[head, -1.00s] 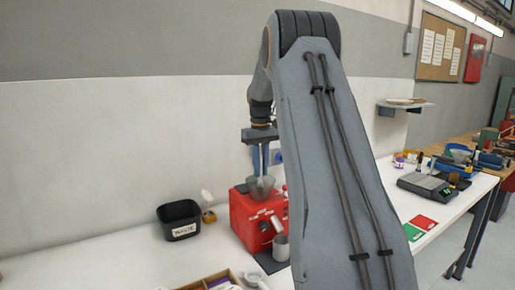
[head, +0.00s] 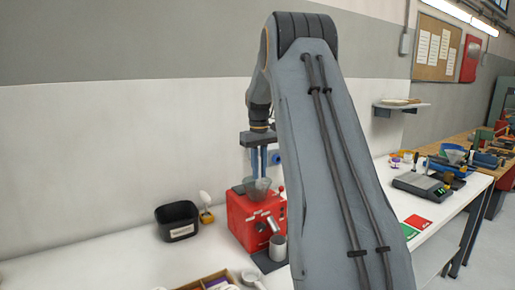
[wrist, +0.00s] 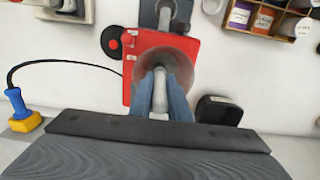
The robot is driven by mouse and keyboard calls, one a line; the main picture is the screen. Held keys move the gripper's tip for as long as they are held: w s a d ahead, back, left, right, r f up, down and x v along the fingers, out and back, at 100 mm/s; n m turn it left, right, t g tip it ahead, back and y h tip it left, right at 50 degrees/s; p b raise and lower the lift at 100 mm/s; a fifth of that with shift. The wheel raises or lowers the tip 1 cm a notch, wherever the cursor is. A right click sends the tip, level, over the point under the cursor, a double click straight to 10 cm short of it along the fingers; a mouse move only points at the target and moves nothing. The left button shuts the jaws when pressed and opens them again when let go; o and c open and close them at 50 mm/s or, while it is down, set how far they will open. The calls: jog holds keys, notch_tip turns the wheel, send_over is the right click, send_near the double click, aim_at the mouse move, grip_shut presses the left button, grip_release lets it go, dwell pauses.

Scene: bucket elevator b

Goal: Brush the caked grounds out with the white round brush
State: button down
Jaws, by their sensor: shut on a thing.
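The red grinder (head: 245,216) stands on the white counter with a grey, see-through cone hopper (head: 257,187) on top. In the wrist view the grinder (wrist: 128,78) and hopper (wrist: 178,62) lie straight ahead of my fingers. My gripper (head: 258,176) points down over the hopper with its blue fingertips at or just inside the rim. It is shut on a pale, round-handled piece, seemingly the white round brush (wrist: 160,92), whose lower end points into the hopper. The bristles and the caked grounds cannot be made out.
A black waste bin (head: 178,221) stands left of the grinder, with a white-headed item in a yellow holder (head: 207,208) beside it. A metal cup (head: 278,247) is at the grinder's front. A sectioned wooden box (wrist: 272,18) and a yellow-blue plug with black cable (wrist: 25,112) are nearby.

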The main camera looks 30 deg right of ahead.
jog(key=shift+s+f, duration=0.15)
jog(key=shift+s, duration=0.05)
jog(key=shift+s+r+p, duration=0.15)
jog(key=shift+r+p, duration=0.15)
notch_tip(320, 180, up, 8)
jog(key=p, duration=0.4)
jog(key=shift+f, duration=0.25)
